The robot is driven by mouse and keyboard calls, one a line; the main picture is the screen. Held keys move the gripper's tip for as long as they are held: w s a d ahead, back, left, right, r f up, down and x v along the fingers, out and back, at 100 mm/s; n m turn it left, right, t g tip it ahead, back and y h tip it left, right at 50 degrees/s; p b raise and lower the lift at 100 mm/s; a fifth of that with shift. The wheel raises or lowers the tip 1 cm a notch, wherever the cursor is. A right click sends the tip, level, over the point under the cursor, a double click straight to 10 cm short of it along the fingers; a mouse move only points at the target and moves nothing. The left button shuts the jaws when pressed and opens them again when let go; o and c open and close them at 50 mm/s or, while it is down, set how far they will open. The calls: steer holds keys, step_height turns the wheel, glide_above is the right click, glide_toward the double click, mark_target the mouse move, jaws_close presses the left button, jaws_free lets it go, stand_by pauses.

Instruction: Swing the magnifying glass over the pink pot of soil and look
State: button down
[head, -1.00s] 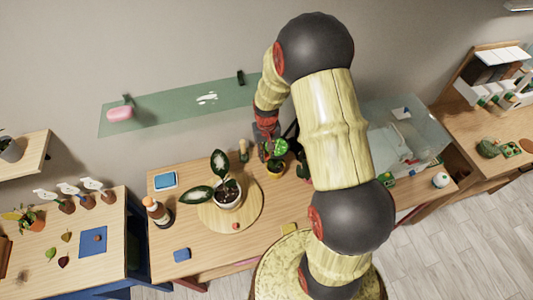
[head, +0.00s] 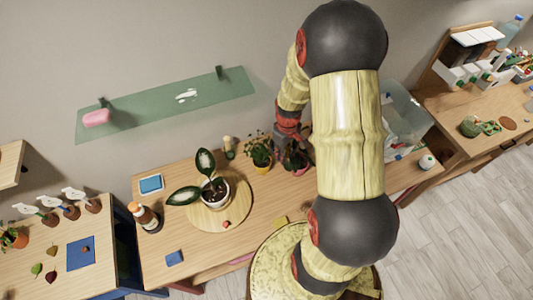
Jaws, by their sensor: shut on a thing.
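My gripper (head: 289,138) is at the back of the middle table, just right of a leafy plant in a yellow pot (head: 261,167). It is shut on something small. I take this to be the magnifying glass, but its lens and handle cannot be made out. Below the gripper is a dark, pinkish shape with green leaves (head: 294,160); whether this is the pink pot is not clear. My arm hides the table just right of it. A white pot (head: 214,194) of dark soil with a large-leaved plant stands on a round wooden board (head: 238,212).
A brown bottle (head: 147,219), a blue-framed tablet (head: 151,184) and a blue block (head: 174,258) stand or lie on the left part of the table. A clear bin (head: 405,115) is behind my arm at right. A green glass shelf (head: 165,108) hangs on the wall.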

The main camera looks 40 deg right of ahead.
steer(key=s+d+n+b, duration=0.1)
steer(key=s+d+n, duration=0.3)
steer(key=d, duration=0.6)
steer(key=shift+s+n+b, duration=0.3)
steer(key=shift+s, duration=0.3)
steer(key=shift+d, duration=0.1)
steer(key=c, duration=1.7)
jaws_free()
steer(key=shift+r, duration=0.1)
step_height(320, 180, up, 12)
steer(key=shift+f, duration=0.1)
